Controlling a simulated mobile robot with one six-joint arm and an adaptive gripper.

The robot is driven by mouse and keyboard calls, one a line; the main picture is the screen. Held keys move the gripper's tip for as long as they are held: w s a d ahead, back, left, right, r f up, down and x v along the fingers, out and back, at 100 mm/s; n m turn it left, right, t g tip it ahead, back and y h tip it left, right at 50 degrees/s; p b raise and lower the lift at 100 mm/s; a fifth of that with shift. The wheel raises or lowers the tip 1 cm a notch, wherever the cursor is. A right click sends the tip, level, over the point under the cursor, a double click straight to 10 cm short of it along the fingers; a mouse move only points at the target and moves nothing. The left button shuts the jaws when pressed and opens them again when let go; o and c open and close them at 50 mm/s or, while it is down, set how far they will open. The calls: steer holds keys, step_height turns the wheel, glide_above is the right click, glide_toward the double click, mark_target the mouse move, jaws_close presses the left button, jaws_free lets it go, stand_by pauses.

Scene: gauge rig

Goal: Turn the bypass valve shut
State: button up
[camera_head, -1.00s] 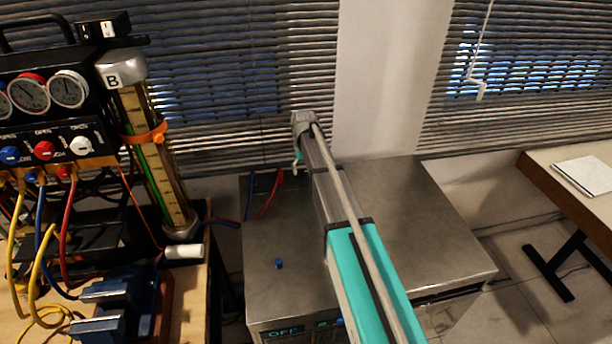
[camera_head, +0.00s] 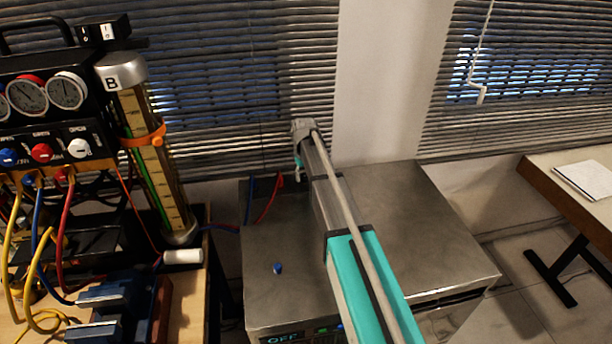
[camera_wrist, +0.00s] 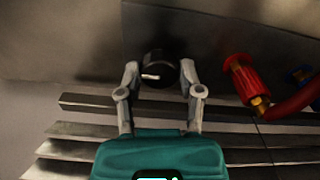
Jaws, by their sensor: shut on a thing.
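A round black knob (camera_wrist: 157,60) with a white pointer mark shows in the wrist view, on a grey metal face; it looks like the bypass valve. My gripper (camera_wrist: 159,70) has one finger on each side of it and is shut on it. The pointer lies nearly level in the picture. In the head view my arm reaches over the steel cabinet (camera_head: 430,230) to its far side, where the knob and my fingertips are hidden.
A red hose fitting (camera_wrist: 246,82) sits close to the right of my gripper, with a blue fitting (camera_wrist: 300,75) beyond. A small blue piece (camera_head: 278,268) lies on the cabinet top. The gauge rig (camera_head: 50,140) stands left, a table (camera_head: 560,170) right.

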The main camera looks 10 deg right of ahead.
jaws_close()
steer(key=shift+m, duration=0.3)
steer(key=o, duration=1)
jaws_free()
steer(key=shift+m, duration=0.8)
steer(key=s, duration=0.9)
steer(key=s+r+p, duration=0.1)
steer(key=s, duration=0.9)
steer(key=s+r+p, duration=0.1)
steer(key=s, duration=0.9)
steer(key=shift+s+d+r, duration=0.15)
steer(key=shift+d+r, duration=0.05)
steer(key=shift+d, duration=0.1)
